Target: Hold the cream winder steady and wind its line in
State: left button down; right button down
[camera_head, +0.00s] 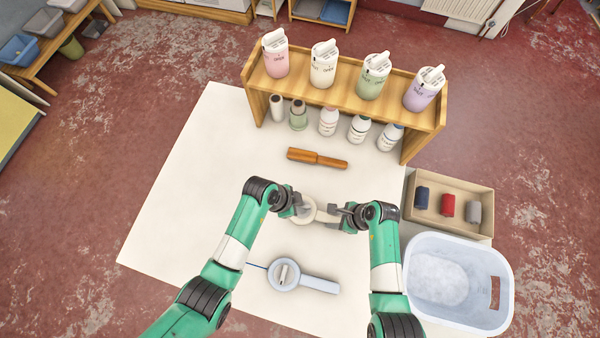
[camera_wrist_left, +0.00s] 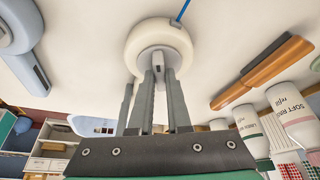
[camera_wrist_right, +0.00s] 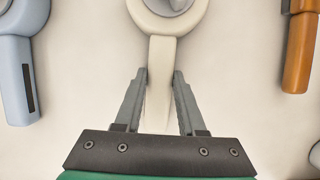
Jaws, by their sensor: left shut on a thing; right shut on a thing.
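The cream winder (camera_head: 324,216) lies on the white table mat between my two grippers. It has a round reel body and a straight handle. My left gripper (camera_head: 300,206) is shut on the small grey crank knob (camera_wrist_left: 158,62) at the reel's centre. My right gripper (camera_head: 345,215) is shut on the cream handle (camera_wrist_right: 160,80), one finger on each side. In the left wrist view a short blue line (camera_wrist_left: 183,11) comes out of the reel's far rim. In the head view my grippers hide part of the winder.
A pale blue winder (camera_head: 285,274) lies nearer the front. An orange-brown wooden tool (camera_head: 317,158) lies behind the cream winder. A wooden shelf (camera_head: 343,97) with several bottles stands at the back.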

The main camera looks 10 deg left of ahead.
pick_arm(q)
jog(key=shift+m, duration=0.3)
jog(key=m, duration=0.1)
jog(key=m+g, duration=0.1)
jog(key=m, duration=0.1)
jog(key=m+g, duration=0.1)
jog(key=m, duration=0.1)
jog(key=shift+w, duration=0.25)
jog(key=m, duration=0.2)
jog(key=m+g, duration=0.1)
jog(key=m, duration=0.1)
jog(key=shift+w+g, duration=0.1)
jog(key=shift+g, duration=0.2)
jog(key=shift+m, duration=0.4)
jog(key=shift+y, duration=0.3)
jog(key=c, duration=0.9)
grip_release()
jog(key=shift+o, duration=0.2)
jog(key=shift+r, duration=0.1)
